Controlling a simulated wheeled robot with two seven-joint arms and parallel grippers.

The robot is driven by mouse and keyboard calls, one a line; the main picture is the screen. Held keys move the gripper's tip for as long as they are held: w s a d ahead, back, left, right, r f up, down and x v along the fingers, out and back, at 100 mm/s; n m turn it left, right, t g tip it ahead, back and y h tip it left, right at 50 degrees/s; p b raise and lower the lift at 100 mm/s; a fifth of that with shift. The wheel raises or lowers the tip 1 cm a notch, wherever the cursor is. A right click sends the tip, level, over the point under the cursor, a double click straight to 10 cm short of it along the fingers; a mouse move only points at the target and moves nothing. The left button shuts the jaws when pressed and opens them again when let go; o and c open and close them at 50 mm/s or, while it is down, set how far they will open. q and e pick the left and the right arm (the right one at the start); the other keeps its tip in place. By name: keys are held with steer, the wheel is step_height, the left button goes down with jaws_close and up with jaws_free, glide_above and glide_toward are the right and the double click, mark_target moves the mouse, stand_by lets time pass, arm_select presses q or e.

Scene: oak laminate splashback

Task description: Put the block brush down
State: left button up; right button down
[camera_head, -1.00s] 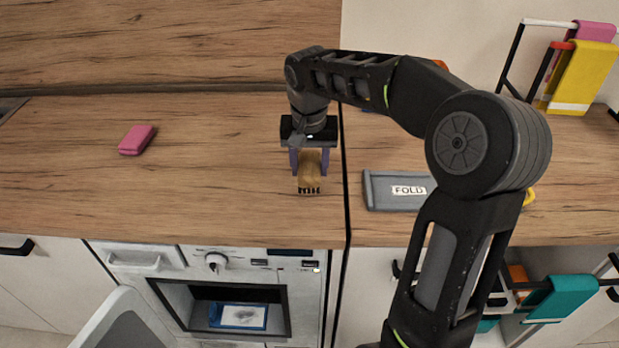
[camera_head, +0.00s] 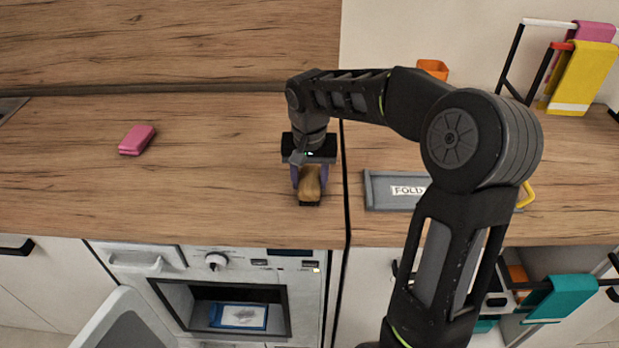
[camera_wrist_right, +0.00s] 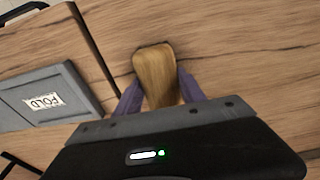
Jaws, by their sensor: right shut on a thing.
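The block brush (camera_head: 310,186) has a light wooden back and dark bristles facing down. My right gripper (camera_head: 310,178) is shut on it, with its purple fingers on either side. The brush is at or very near the wooden counter top; I cannot tell whether the bristles touch. In the right wrist view the wooden back of the brush (camera_wrist_right: 156,75) shows between the fingers (camera_wrist_right: 155,92), with the counter around it. My left gripper is not in view.
A pink sponge-like block (camera_head: 137,140) lies on the counter at left. A grey tray labelled FOLD (camera_head: 385,202) lies right of the dark counter seam. A rack with a yellow cloth (camera_head: 582,75) stands at back right.

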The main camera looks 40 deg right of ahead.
mark_target(309, 182)
steer(key=c, duration=0.7)
jaws_free()
steer(key=shift+r, duration=0.2)
steer(key=r, duration=0.7)
steer(key=s+a+r, duration=0.1)
steer(key=r, duration=0.3)
steer(key=shift+s+r, duration=0.1)
steer(key=shift+r, duration=0.25)
